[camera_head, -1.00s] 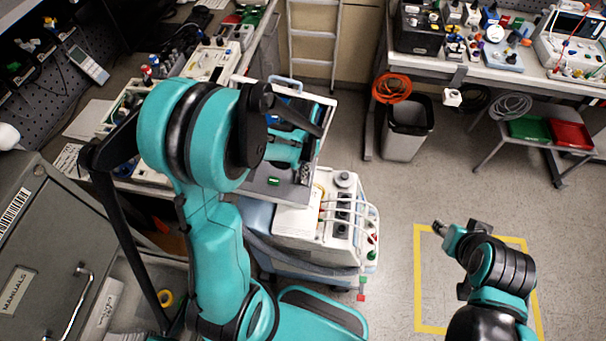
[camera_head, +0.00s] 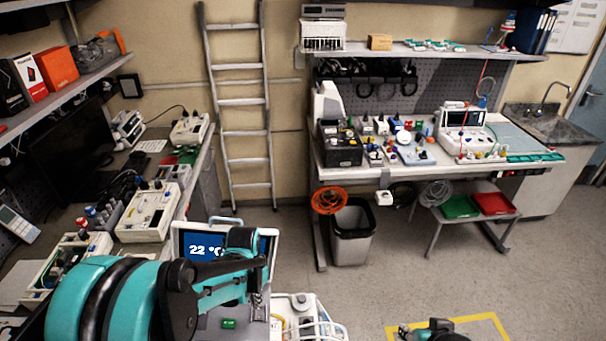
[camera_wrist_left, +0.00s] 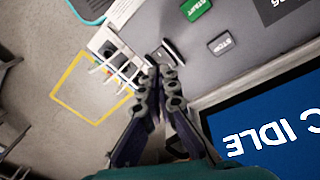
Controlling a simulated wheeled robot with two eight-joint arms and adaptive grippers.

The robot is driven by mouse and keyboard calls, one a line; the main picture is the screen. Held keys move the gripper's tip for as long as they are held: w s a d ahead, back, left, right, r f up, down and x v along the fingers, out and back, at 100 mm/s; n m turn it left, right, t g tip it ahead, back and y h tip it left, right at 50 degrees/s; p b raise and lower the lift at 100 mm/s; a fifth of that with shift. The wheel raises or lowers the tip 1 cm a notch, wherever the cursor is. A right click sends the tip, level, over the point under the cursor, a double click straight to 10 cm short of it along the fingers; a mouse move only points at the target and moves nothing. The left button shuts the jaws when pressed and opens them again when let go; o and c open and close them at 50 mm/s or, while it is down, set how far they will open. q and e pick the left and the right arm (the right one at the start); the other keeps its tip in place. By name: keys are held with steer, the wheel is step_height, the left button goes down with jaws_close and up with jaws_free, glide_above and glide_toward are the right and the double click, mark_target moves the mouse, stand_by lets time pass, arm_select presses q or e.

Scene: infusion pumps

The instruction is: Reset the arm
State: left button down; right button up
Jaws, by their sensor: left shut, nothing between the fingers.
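My left arm comes in from the lower left of the head view, and its wrist is in front of a device with a blue screen (camera_head: 200,246) reading 22 °C. My left gripper (camera_wrist_left: 166,68) is shut and empty in the wrist view, its fingertips over the device's grey panel edge. That panel carries a green START button (camera_wrist_left: 197,8) and a dark STOP button (camera_wrist_left: 221,43); the screen (camera_wrist_left: 270,135) reads IDLE. In the head view the left fingers are small and partly hidden. My right gripper (camera_head: 408,332) is low at the bottom edge, mostly cut off, and its jaws are unclear.
A white cart unit (camera_head: 300,305) stands right beside the screen device. Benches with instruments line the left and the back. A grey bin (camera_head: 353,233), a ladder (camera_head: 240,110) and a stool with green and red trays (camera_head: 462,207) stand behind. The floor on the right is open.

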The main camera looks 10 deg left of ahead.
arm_select(q)
steer(key=s+d+n+t+b, duration=0.3)
steer(key=s+t+b, duration=0.4)
steer(key=b, duration=0.6)
steer(key=s+d, duration=0.1)
steer(key=s, duration=0.1)
steer(key=shift+s+r+b, duration=0.25)
steer(key=shift+s+b, duration=0.1)
steer(key=shift+b, duration=0.05)
steer(key=shift+a, duration=0.1)
stand_by(0.5)
